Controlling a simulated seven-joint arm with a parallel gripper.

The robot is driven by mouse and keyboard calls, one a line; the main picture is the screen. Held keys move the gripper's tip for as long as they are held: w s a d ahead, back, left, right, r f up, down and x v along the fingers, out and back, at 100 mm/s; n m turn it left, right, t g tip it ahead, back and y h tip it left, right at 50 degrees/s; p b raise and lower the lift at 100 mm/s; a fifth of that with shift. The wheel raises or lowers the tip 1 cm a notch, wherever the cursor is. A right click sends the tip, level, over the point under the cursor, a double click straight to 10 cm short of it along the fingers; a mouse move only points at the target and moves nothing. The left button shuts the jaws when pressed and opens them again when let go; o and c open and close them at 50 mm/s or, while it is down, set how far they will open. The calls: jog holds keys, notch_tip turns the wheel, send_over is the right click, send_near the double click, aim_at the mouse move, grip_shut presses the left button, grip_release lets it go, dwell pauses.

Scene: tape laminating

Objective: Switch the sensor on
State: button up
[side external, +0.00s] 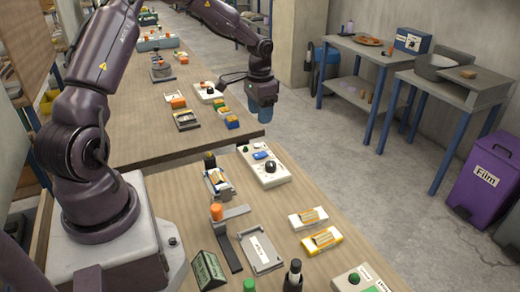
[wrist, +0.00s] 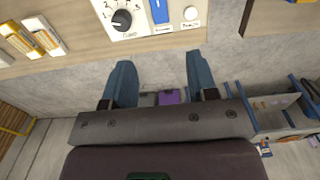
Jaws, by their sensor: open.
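A white control box (side external: 265,168) sits near the far edge of the front table. It has a dark round dial, a blue part and a green knob on top. In the wrist view its panel (wrist: 145,28) shows at the top edge, with the black dial (wrist: 122,19), a blue switch (wrist: 160,11) and a round white button (wrist: 191,13). The labels are too small to read, so I cannot tell which device is the sensor. My gripper (wrist: 158,68) is open and empty, with blue fingers apart. In the side view my gripper (side external: 262,108) hangs above and beyond the box, not touching it.
Orange-and-white packs (side external: 322,238) and a grey tray (side external: 262,250) lie on the front table. A dark bottle (side external: 293,277) stands at the front. Another box with a green button (side external: 353,279) is at lower right. A purple bin (side external: 485,180) stands on the floor.

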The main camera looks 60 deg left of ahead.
aim_at(260, 154)
notch_tip(260, 154, down, 13)
jog(key=shift+r, duration=0.1)
dwell(0.3)
